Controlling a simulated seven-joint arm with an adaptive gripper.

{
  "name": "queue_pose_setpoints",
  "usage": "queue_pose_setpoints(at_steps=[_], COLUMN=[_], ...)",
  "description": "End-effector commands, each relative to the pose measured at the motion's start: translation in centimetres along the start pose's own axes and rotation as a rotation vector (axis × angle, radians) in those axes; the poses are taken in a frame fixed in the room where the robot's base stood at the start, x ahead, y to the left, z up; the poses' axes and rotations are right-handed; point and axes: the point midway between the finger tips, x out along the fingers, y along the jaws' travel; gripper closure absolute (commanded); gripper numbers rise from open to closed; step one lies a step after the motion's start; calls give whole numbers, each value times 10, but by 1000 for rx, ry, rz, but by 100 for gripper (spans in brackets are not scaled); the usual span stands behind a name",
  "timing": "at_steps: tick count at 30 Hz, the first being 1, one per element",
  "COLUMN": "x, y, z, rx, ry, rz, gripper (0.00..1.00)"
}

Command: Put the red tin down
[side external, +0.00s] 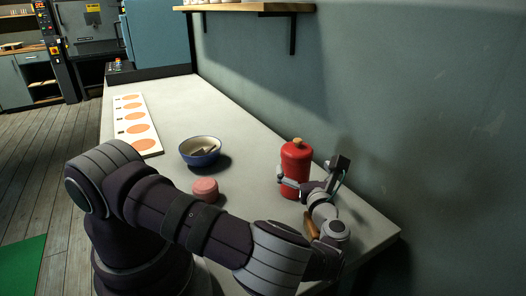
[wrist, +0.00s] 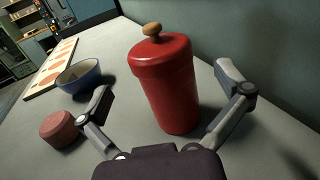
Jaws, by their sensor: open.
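The red tin (side external: 296,160) has a lid with a light wooden knob. It stands upright on the grey worktop (side external: 163,97), near the wall on the right. In the wrist view the red tin (wrist: 168,85) is in the middle, between my fingers. My gripper (side external: 307,186) is open around the tin's lower part. In the wrist view my gripper (wrist: 168,98) shows its fingers spread, with a gap visible between each finger and the tin. The tin's base is partly hidden in the side view.
A blue bowl (side external: 200,152) with some pieces in it and a small pink round block (side external: 205,190) stand left of the tin. A white board with orange discs (side external: 149,145) lies farther left. The wall (side external: 420,130) is close on the right. A shelf (side external: 245,7) hangs above the back.

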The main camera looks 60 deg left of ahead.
Motion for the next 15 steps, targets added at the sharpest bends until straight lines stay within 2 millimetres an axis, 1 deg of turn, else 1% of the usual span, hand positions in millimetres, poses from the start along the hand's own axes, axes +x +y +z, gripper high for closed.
queue_pose_setpoints(at_steps=[1, 3, 7, 9, 12, 15], x=[-11, -25, -45, -53, -59, -57], y=[-1, -1, -1, -1, 0, 5], z=[0, 0, 0, 0, 0, 1], rx=[0, 0, -1, -1, 0, -37], ry=[0, -1, -1, 0, 1, 48], rz=[-6, -5, -5, -3, -1, 46], gripper=[1, 1, 1, 1, 1, 1])
